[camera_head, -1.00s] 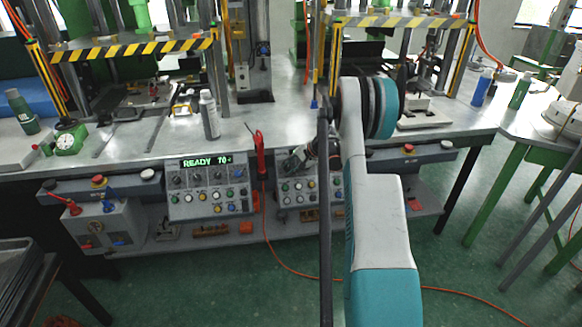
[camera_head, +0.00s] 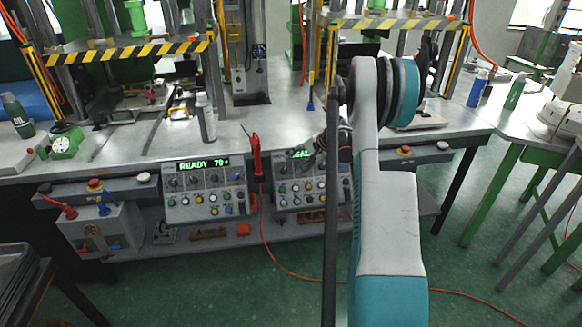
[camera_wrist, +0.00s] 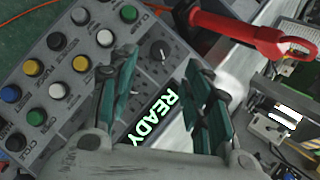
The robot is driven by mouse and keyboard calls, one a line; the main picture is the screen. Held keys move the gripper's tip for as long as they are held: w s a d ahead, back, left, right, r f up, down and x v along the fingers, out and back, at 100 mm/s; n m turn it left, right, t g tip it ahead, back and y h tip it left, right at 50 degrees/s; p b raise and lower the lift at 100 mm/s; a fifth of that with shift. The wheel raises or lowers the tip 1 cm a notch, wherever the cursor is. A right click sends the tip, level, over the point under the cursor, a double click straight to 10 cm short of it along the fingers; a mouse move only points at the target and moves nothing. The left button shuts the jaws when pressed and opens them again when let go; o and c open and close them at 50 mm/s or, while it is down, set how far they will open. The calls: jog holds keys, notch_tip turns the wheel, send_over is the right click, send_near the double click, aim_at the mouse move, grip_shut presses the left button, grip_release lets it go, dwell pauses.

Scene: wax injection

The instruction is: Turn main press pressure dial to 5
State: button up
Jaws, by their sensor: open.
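The control panel with the lit READY display (camera_wrist: 158,115) fills the left of the wrist view. In the head view it is the right-hand panel (camera_head: 283,187), its display partly covered by my arm. A dark round dial (camera_wrist: 160,50) with a pale pointer mark lies beyond the gap between my fingers. Other dials are partly hidden behind the left finger. I cannot read which dial is for pressure or its setting. My gripper (camera_wrist: 163,90) is open and empty above the panel; I see no contact with a dial.
A red handle (camera_wrist: 250,35) stands beside the panel and shows in the head view (camera_head: 257,157). Several coloured buttons (camera_wrist: 81,63) cover the lower panel. Another panel (camera_head: 205,190) reading READY 70 stands to the left. A spray bottle (camera_head: 205,118) stands on the bench.

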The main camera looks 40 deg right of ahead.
jog(key=shift+v, duration=2.35)
